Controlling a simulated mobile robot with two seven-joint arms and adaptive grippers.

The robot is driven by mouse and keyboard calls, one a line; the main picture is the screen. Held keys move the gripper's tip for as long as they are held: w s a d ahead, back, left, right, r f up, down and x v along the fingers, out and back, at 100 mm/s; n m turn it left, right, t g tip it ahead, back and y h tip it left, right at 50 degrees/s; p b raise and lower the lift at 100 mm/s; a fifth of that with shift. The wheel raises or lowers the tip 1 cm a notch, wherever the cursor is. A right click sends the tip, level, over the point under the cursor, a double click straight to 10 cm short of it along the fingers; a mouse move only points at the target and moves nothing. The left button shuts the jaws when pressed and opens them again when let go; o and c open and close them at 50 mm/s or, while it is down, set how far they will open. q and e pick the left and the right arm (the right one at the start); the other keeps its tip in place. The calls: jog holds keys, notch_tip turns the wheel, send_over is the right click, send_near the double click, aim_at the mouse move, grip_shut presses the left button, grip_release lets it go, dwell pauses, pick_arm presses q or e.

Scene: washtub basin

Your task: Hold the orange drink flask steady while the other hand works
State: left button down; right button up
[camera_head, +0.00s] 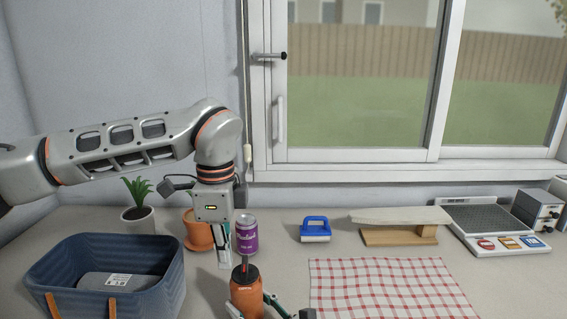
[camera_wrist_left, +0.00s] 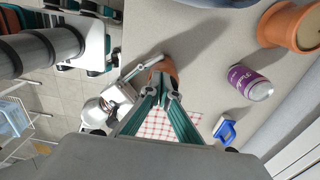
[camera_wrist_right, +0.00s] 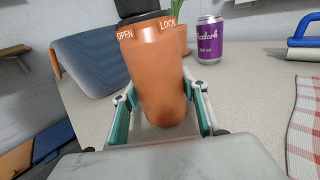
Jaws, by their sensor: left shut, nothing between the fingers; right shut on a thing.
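The orange drink flask (camera_head: 247,295) stands at the bottom centre of the head view. In the right wrist view the flask (camera_wrist_right: 158,75) shows its dark lid and the words OPEN and LOCK near its top. My right gripper (camera_wrist_right: 160,115) is shut on the flask, one finger on each side of its body. My left gripper (camera_head: 224,264) points down just left of the flask's top, shut and empty. In the left wrist view its closed fingertips (camera_wrist_left: 166,90) overlap the flask (camera_wrist_left: 168,68) and hide part of it; whether they touch it I cannot tell.
A purple can (camera_head: 246,236) stands behind the flask, near a terracotta pot (camera_head: 198,238). A blue basket (camera_head: 165,275) is at left, a potted plant (camera_head: 138,222) behind it. A checked cloth (camera_head: 390,290) lies at right. A blue-handled brush (camera_head: 315,230), board (camera_head: 400,236) and scale (camera_head: 490,222) stand behind.

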pick_arm(q)
notch_tip(320, 180, up, 5)
jog(key=shift+f, duration=0.1)
dwell(0.3)
jog(key=w+f, duration=0.3)
jog(key=f, duration=0.3)
jog(key=shift+w+a, duration=0.15)
dwell(0.7)
jog(key=shift+s+d, duration=0.25)
jog(key=shift+d, duration=0.3)
dwell(0.9)
jog(key=shift+s+a, duration=0.1)
jog(key=shift+s, duration=0.1)
dwell(0.4)
jog(key=shift+s, duration=0.35)
jog(key=shift+s, duration=0.3)
